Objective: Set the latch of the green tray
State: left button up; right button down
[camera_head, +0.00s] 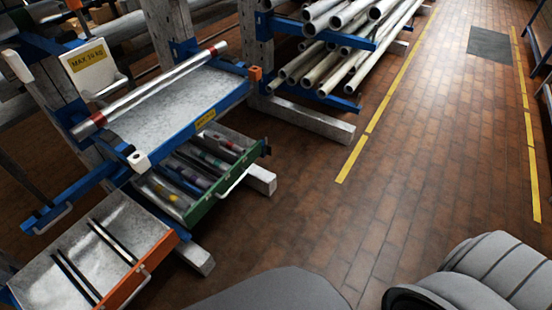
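The green tray (228,184) is a pulled-out drawer under the blue-edged shelf at left centre. Its green front faces right and carries a pale bar handle (235,182). Several short bars with coloured bands lie in its compartments. I cannot make out its latch for certain. A white block (138,160) sits at the near corner of the blue shelf, and a small orange block (255,74) at its far corner; I cannot tell whether either belongs to the tray. Neither of my grippers is in view; only grey parts of my own body show along the bottom edge.
An orange-fronted tray (140,277) with dark rods stands out at lower left. Pale pipes (345,50) fill the rack behind. The brick floor (400,170) to the right is clear.

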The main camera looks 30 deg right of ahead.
aim_at(268, 148)
jog(key=z, duration=0.75)
jog(key=i, duration=0.45)
jog(key=z, duration=1.05)
jog(key=i, duration=1.8)
jog(key=u, duration=1.2)
jog(key=i, duration=0.45)
jog(key=u, duration=0.55)
